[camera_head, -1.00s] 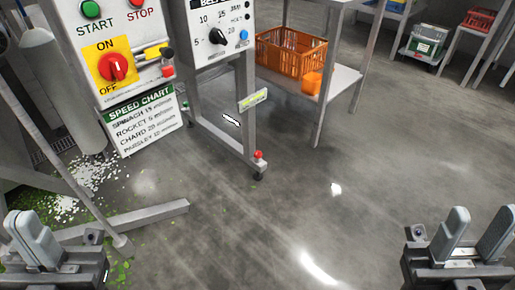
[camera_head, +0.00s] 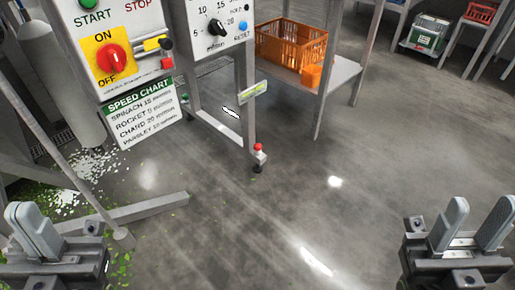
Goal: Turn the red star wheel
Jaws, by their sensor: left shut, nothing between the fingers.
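A small red part (camera_head: 258,148) sits on top of the foot at the base of the grey stand leg; it is too small to see its shape clearly. A red rotary switch (camera_head: 112,58) is on a yellow ON/OFF plate at the upper left. My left gripper (camera_head: 33,218) is at the lower left, fingers close together and empty, well apart from both red parts. My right gripper (camera_head: 472,212) is at the lower right, fingers spread with nothing between them, also far from the red parts.
A speed chart sign (camera_head: 140,112) hangs under the switch box. A dial panel (camera_head: 219,28) stands beside it. An orange crate (camera_head: 290,48) sits on a shelf. A metal floor beam (camera_head: 145,210) and scattered leaves lie at left. The middle floor (camera_head: 240,225) is clear.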

